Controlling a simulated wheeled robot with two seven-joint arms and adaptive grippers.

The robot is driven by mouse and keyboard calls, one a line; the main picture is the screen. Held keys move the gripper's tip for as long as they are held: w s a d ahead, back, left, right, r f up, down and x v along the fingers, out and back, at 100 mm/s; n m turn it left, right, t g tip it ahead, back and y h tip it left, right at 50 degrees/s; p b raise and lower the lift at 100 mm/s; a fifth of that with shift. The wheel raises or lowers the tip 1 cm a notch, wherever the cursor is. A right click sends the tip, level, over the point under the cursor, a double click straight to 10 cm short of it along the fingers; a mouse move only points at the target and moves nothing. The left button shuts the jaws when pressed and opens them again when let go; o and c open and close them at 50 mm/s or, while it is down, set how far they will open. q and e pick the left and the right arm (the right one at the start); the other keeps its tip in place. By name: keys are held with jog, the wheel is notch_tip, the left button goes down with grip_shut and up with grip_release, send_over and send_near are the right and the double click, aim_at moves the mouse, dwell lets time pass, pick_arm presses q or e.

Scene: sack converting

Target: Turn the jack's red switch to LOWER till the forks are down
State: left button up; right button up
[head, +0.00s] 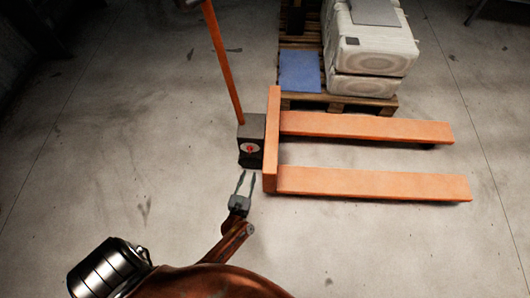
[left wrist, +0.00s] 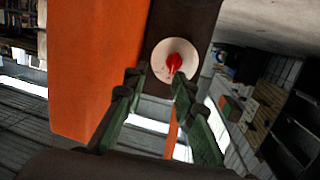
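The orange pallet jack stands on the floor, its two forks (head: 370,127) pointing right. Its dark box (head: 258,128) carries a red switch (head: 250,149) on a pale round dial. In the left wrist view the red switch (left wrist: 174,62) shows on its dial (left wrist: 160,55), just beyond my fingertips. My left gripper (head: 246,174) is open and empty, a little in front of the box; its green fingers (left wrist: 153,82) are spread below the dial. They look apart from the switch. Lettering on the dial is too small to read. My right gripper is not seen.
A wooden pallet (head: 340,103) with stacked pale sacks (head: 375,50) and a blue sheet (head: 300,70) stands behind the forks. The jack's orange handle (head: 223,65) rises from the box toward upper left. The floor to the left is clear.

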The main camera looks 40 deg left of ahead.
pick_arm(q)
jog(key=w+a+n+y+b, duration=0.2)
jog(key=w+a+b, duration=0.4)
jog(key=w, duration=0.3)
jog(key=shift+w+a+r+y, duration=0.3)
jog(key=shift+a+y, duration=0.1)
jog(key=shift+y, duration=0.3)
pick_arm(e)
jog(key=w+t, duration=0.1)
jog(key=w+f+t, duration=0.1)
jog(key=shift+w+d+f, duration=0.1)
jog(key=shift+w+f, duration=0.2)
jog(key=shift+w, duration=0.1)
pick_arm(q)
jog(key=shift+c, duration=0.5)
grip_shut()
